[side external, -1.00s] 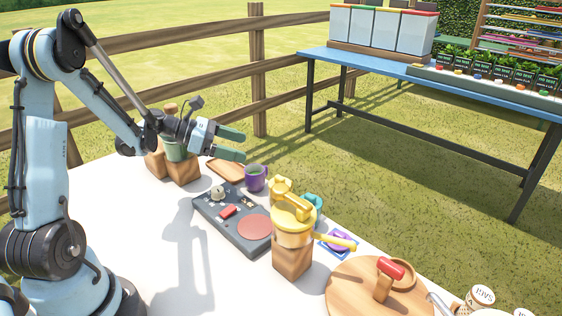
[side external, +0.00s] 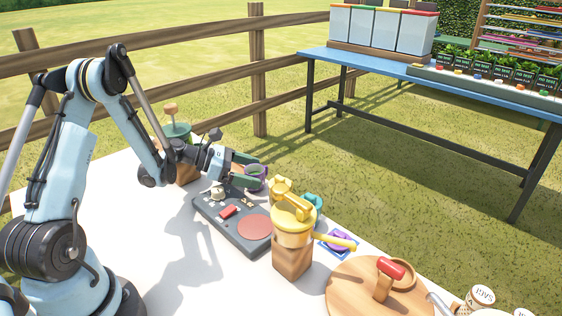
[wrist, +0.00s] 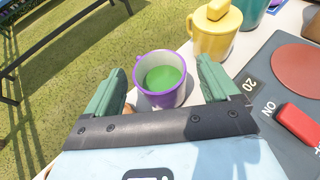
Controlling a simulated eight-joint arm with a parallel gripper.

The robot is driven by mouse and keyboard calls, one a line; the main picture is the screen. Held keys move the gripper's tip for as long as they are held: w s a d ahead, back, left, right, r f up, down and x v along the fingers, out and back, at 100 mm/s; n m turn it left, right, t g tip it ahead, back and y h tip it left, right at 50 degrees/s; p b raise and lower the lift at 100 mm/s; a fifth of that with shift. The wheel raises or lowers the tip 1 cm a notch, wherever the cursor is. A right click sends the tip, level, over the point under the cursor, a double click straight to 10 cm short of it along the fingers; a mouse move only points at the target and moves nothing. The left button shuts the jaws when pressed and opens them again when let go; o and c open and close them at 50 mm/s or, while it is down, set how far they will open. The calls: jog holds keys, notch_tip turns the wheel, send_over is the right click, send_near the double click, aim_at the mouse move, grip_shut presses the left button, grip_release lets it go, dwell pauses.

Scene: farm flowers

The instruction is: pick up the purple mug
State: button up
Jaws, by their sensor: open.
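My gripper (wrist: 163,82) is open, with one green finger on each side of the mug. I cannot tell whether either finger touches it. In the side view the mug (side external: 260,177) is partly hidden behind the green fingers of my gripper (side external: 249,177).
A dark control panel (side external: 252,244) with a red switch lies close beside the mug. A yellow lidded vessel (side external: 293,230) on a wooden block and a teal item (side external: 314,200) stand nearby. Grass lies beyond the table edge.

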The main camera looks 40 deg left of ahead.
jog(key=shift+w+d+f, duration=0.3)
jog(key=shift+w+d, duration=0.1)
jog(key=shift+w, duration=0.15)
jog(key=shift+c, duration=0.3)
jog(key=c, duration=1.1)
jog(key=shift+r, duration=0.2)
